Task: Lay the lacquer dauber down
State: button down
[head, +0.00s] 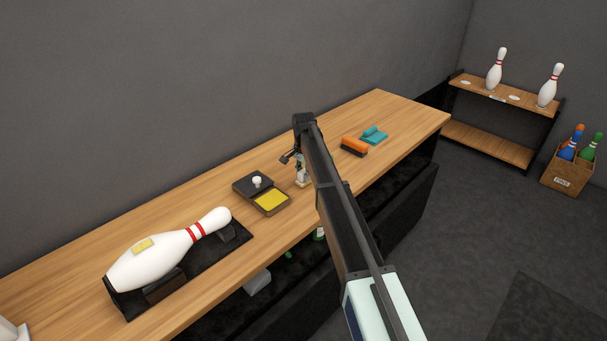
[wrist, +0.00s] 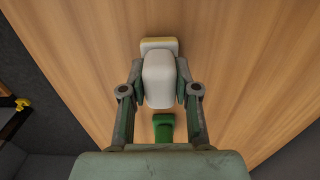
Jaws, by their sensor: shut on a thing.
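The lacquer dauber (wrist: 158,78) has a whitish block-like body and a pale yellowish pad at its far end in the wrist view. My gripper (wrist: 159,82) is shut on its body, one finger on each side. In the head view my gripper (head: 299,164) is over the bench, just right of the black and yellow tray, with the dauber (head: 302,181) below it. The dauber's lower end is at or very near the wood; I cannot tell if it touches. My arm hides part of the bench there.
The wooden bench (head: 90,250) holds a black tray (head: 244,189) with a yellow pad (head: 271,200) and white knob. A bowling pin (head: 160,258) lies in a black cradle at left. An orange brush (head: 354,146) and a teal item (head: 374,135) lie beyond my arm.

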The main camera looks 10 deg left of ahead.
jog(key=shift+f, duration=0.2)
jog(key=c, duration=0.9)
grip_release()
jog(key=shift+o, duration=0.2)
